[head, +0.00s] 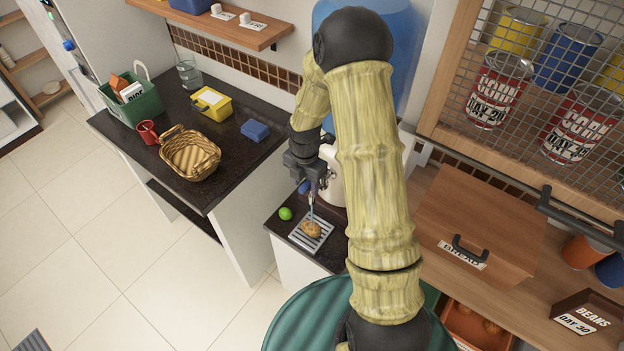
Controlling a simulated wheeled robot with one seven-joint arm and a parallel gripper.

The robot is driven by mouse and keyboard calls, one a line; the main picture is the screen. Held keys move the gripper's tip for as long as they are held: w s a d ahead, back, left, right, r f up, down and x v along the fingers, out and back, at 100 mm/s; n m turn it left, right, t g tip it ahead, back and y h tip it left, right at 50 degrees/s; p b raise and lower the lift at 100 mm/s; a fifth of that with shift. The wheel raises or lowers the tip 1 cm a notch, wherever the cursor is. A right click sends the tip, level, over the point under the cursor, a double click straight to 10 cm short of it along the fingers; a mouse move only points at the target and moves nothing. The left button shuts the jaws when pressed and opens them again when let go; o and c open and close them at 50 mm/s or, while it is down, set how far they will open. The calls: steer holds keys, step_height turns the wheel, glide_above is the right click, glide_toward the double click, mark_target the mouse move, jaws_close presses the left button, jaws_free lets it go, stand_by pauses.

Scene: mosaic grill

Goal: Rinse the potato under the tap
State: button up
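The potato (311,229), brown and rounded, lies on a grey slatted drip grate (302,243) on a small dark counter. A thin bluish streak (311,207) stands just above the potato and looks like running water. My gripper (318,190) is above and behind the potato, apart from it, by the white dispenser (331,178) under a large blue bottle (400,55). The tap itself is mostly hidden behind my gripper and arm. A small blue part (304,187) shows beside the gripper. The fingers are too small to tell whether they are open or shut.
A green lime (285,213) sits left of the grate. The left counter holds a wicker basket (190,158), red mug (148,132), yellow box (212,104) and blue block (255,130). A wooden bread box (480,225) stands right. Floor at lower left is mostly clear.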

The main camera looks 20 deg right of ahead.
mark_target(306, 186)
stand_by(0.6)
step_height(306, 186, up, 7)
steer(key=p, duration=0.6)
steer(key=shift+f, duration=0.1)
stand_by(0.5)
steer(key=shift+s+r+m+b, duration=0.2)
steer(key=shift+s+m+b, duration=0.2)
steer(key=shift+m+b, duration=0.3)
steer(key=s+r+m+t+b, duration=0.1)
steer(key=s+m+b, duration=0.4)
steer(key=m, duration=0.7)
steer(key=s+a+r+m+t+b, duration=0.1)
steer(key=s+r+m+b, duration=0.1)
steer(key=s+m+b, duration=0.3)
steer(key=s+m, duration=0.4)
steer(key=m, duration=0.2)
steer(key=shift+s+a+m+t+b, duration=0.25)
steer(key=shift+s+m+t+b, duration=0.05)
steer(key=shift+s+m, duration=0.1)
steer(key=shift+w+d, duration=0.1)
steer(key=shift+d, duration=0.05)
